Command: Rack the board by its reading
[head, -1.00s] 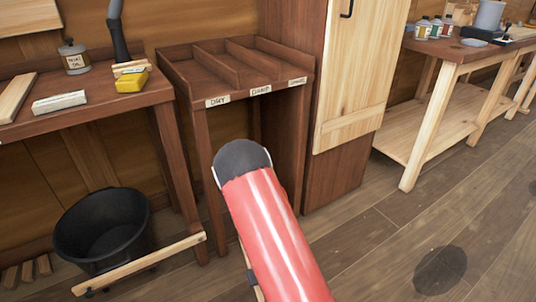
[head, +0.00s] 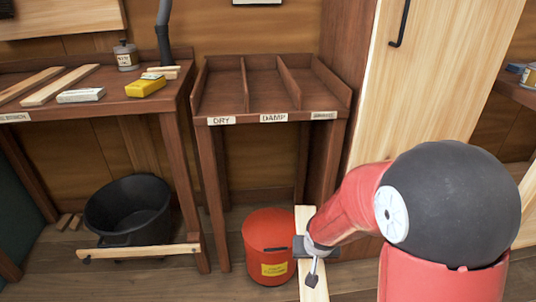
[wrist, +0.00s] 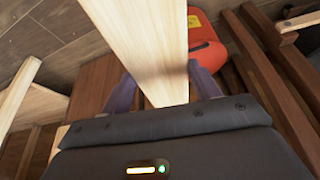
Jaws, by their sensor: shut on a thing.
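My gripper (head: 304,246) is shut on a pale wooden board (head: 305,220), held low in front of the rack. In the wrist view the board (wrist: 145,40) runs between the two fingers of my gripper (wrist: 164,85). The dark wooden rack (head: 196,105) has three sloping bays split by dividers, and no board shows in them. Its front labels read DRY (head: 221,120) on the left and DAMP (head: 273,118) in the middle; the right label (head: 324,115) is too small to read. A yellow block-like thing (head: 145,86), its display not visible, lies on the left bench.
The left bench (head: 110,106) holds two pale strips, a white block and a tin (head: 126,55). A black tub (head: 128,208) and a red bin (head: 268,225) stand on the floor. A pale-doored cabinet (head: 430,80) stands close on the rack's right.

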